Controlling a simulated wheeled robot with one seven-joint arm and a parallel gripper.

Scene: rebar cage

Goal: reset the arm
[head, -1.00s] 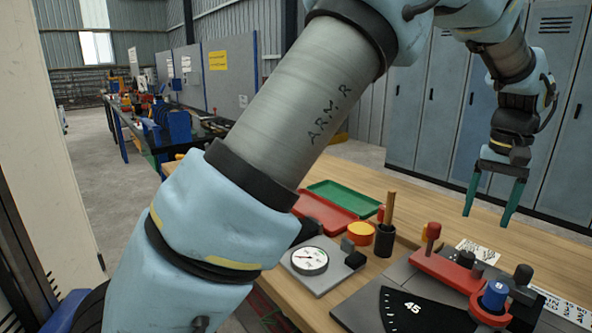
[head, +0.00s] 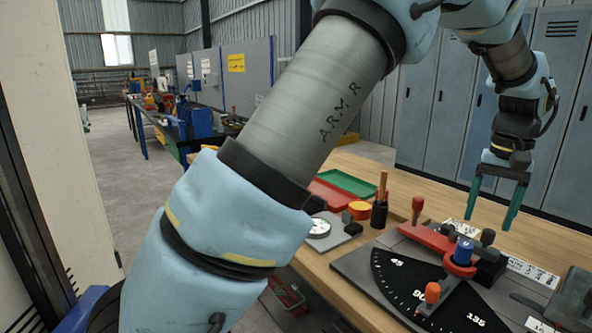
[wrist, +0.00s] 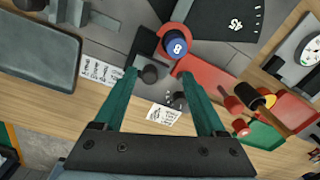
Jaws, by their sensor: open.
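My gripper (head: 492,205) hangs from my arm at the right of the head view, above the wooden workbench. Its two green fingers point down and stand wide apart, with nothing between them. In the wrist view the gripper (wrist: 158,75) is also open, and its fingers frame a black knob and a small printed card on the bench below. No finger visibly touches anything.
Below is a bending jig with a black angle dial (head: 410,290), a blue-capped post (head: 464,252) and a red arm (head: 425,238). A gauge (head: 319,228), red and green trays (head: 347,183) and a black cup (head: 379,214) stand left. Lockers (head: 455,110) stand behind.

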